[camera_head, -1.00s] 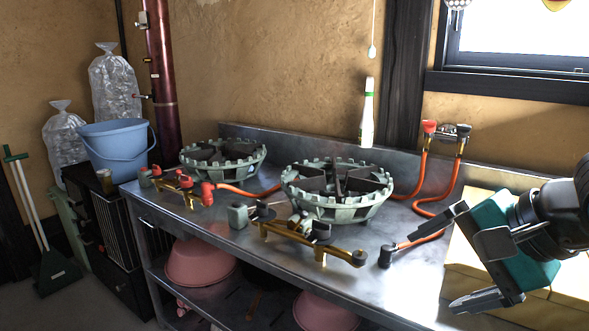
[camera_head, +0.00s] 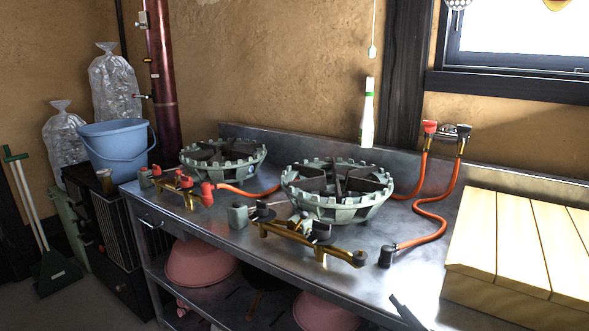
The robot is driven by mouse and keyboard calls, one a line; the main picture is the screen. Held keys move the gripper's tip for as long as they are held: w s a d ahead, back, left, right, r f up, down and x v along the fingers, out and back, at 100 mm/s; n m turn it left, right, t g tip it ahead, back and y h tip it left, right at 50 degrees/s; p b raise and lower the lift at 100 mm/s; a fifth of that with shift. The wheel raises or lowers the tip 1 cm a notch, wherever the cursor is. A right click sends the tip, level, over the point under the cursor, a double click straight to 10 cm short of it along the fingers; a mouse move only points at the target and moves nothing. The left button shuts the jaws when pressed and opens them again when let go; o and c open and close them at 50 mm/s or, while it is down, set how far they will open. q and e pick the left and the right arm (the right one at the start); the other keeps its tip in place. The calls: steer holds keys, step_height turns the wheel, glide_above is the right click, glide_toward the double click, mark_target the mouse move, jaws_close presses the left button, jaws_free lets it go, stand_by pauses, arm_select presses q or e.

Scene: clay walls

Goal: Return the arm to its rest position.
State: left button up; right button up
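Only a dark finger of my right gripper (camera_head: 408,314) shows, at the bottom edge of the head view, in front of the steel counter's front edge. The rest of that gripper and its arm are out of the picture, so its opening cannot be seen. Nothing is visible at the finger. My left gripper is not in view.
The steel counter (camera_head: 350,268) carries two gas burners (camera_head: 338,208) (camera_head: 222,152), orange hoses (camera_head: 433,205) and a slatted wooden box (camera_head: 485,285) at the right. A blue bucket (camera_head: 113,148) stands at the left. Pink bowls (camera_head: 199,262) sit on the shelf below.

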steer(key=s+d+f+m+g+h, duration=0.15)
steer(key=s+f+m+g, duration=0.35)
steer(key=f, duration=0.5)
steer(key=s+f+m+g+h, duration=0.2)
steer(key=s+f+m+h, duration=0.1)
steer(key=s+f+m, duration=0.5)
arm_select(q)
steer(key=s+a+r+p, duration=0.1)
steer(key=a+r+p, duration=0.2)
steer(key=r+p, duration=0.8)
steer(key=p, duration=0.4)
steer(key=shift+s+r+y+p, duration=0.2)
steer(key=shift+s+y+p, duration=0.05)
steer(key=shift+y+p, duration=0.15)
arm_select(e)
steer(key=w+d+r+n, duration=0.1)
steer(key=d+r, duration=0.2)
steer(key=r, duration=0.7)
steer(key=shift+r+n+h, duration=0.35)
steer(key=shift+r+n, duration=0.05)
steer(key=shift+d, duration=0.1)
steer(key=shift+c, duration=0.3)
